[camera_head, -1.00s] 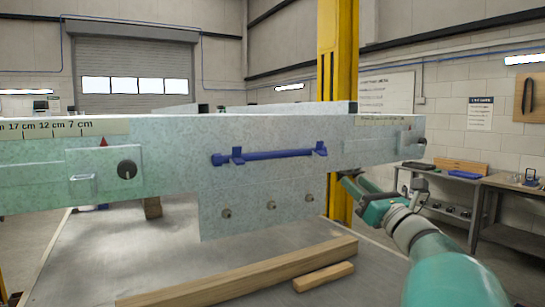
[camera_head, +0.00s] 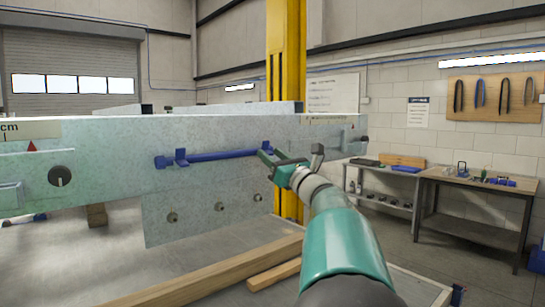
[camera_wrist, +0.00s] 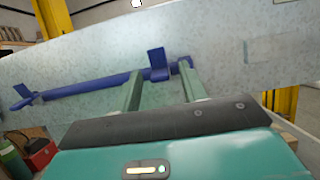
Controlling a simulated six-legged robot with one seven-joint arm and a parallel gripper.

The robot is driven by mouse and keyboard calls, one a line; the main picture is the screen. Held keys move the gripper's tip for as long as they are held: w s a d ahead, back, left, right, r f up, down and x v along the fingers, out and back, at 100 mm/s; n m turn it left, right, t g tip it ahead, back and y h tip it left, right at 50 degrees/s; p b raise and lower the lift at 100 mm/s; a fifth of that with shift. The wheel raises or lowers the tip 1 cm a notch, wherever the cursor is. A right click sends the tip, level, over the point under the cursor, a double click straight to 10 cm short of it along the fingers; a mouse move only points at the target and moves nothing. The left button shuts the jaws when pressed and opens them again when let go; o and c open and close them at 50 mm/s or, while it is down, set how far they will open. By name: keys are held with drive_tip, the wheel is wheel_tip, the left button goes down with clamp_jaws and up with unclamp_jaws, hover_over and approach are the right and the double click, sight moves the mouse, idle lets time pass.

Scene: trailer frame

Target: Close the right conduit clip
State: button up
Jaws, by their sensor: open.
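A blue conduit (camera_head: 220,155) runs level along the grey steel beam, with a blue left clip (camera_head: 181,158) near its left end. In the wrist view the conduit (camera_wrist: 80,88) slopes up to the right clip (camera_wrist: 157,62), whose blue tab stands up from it. Contact cannot be told.
The beam (camera_head: 110,145) carries a black knob (camera_head: 60,176) at left and several bolts on a lower plate (camera_head: 215,215). Wooden bars (camera_head: 220,275) lie on the table below. A yellow column (camera_head: 286,80) stands behind. A workbench (camera_head: 475,200) is at the right.

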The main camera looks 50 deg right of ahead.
sight(266, 143)
drive_tip(key=shift+w+r, duration=0.1)
drive_tip(key=shift+w, duration=0.1)
drive_tip(key=shift+c, duration=0.4)
clamp_jaws()
drive_tip(key=shift+r+g, duration=0.1)
drive_tip(key=shift+g, duration=0.2)
wheel_tip(266, 143, up, 2)
drive_tip(key=g, duration=0.4)
drive_tip(key=shift+g+y, duration=0.3)
drive_tip(key=shift+w+r+g, duration=0.15)
drive_tip(key=shift+r+g, duration=0.25)
drive_tip(key=shift+g, duration=0.75)
drive_tip(key=shift+w+r+g, duration=0.15)
drive_tip(key=shift+r+g, duration=0.25)
drive_tip(key=shift+g, duration=0.75)
drive_tip(key=shift+w+r+g+y, duration=0.1)
drive_tip(key=shift+r+g+y, duration=0.05)
drive_tip(key=shift+g+y, duration=0.15)
